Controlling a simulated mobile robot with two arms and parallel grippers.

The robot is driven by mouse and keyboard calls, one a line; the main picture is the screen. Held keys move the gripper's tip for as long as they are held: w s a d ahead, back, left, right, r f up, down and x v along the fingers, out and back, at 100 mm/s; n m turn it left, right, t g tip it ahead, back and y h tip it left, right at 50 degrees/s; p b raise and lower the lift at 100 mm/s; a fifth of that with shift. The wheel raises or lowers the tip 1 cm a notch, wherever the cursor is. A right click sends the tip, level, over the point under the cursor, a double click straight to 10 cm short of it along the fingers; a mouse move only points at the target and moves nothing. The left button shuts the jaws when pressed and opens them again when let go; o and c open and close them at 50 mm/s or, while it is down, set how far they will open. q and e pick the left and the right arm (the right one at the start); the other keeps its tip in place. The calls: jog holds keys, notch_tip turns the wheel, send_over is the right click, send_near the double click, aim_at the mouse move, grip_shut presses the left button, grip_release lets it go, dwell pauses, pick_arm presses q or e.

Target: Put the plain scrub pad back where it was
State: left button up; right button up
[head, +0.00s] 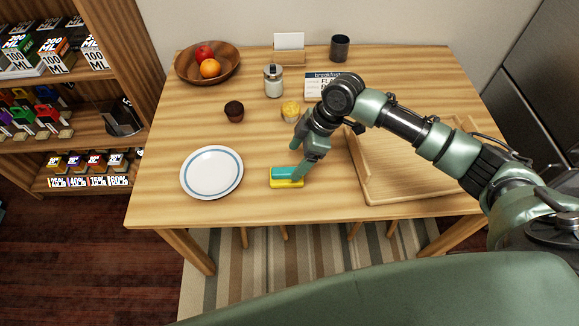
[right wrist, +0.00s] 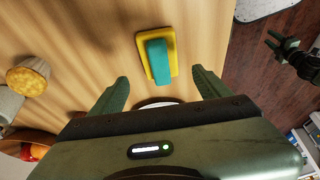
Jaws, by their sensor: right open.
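A scrub pad with a yellow base (head: 286,184) and a smaller teal block (head: 283,173) on top lies on the wooden table near its front edge, right of the plate. In the right wrist view the yellow base (right wrist: 144,57) and teal block (right wrist: 158,62) lie just ahead of my fingertips. I cannot tell whether they are one piece. My right gripper (head: 299,172) is open and empty, close over the pad; its two fingers (right wrist: 161,88) are apart. What seems to be my left gripper (right wrist: 280,46) hangs over the floor in the right wrist view, small and dark.
A white plate with a blue ring (head: 212,172) is at the left. A wooden tray (head: 413,186) is at the right. A dark muffin (head: 234,111), a yellow muffin (head: 291,110), a jar (head: 273,82) and a fruit bowl (head: 185,66) stand farther back. Shelves (head: 120,95) stand at the left.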

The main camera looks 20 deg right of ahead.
jog(key=v, duration=0.5)
jog(key=shift+a, duration=0.1)
jog(key=shift+f, duration=0.1)
jog(key=shift+m+t, duration=0.3)
jog(key=shift+m, duration=0.4)
jog(key=s+a+f, duration=0.1)
jog(key=s+a, duration=0.1)
jog(key=s+a+f, duration=0.2)
jog(key=s+a, duration=0.1)
jog(key=s+a+f, duration=0.2)
jog(key=shift+s+a+f, duration=0.25)
jog(key=shift+s, duration=0.05)
jog(key=s+d+f+m+t+h, duration=0.1)
jog(key=s+d+m+h, duration=0.1)
jog(key=s+d+m, duration=0.35)
jog(key=s+d+f+m+t+h, duration=0.1)
jog(key=s+d+m+h, duration=0.15)
jog(key=s+m, duration=0.6)
jog(key=s+f+n+g, duration=0.2)
jog(key=s+f+n, duration=0.1)
jog(key=f, duration=2.3)
jog(key=s+d+f, duration=0.1)
jog(key=s+f, duration=0.7)
jog(key=s+d+f, duration=0.2)
jog(key=s+f, duration=0.6)
jog(key=s, duration=0.1)
jog(key=shift+s+d+f+g, duration=0.2)
jog(key=shift+d+g, duration=0.1)
jog(key=shift+g, duration=0.1)
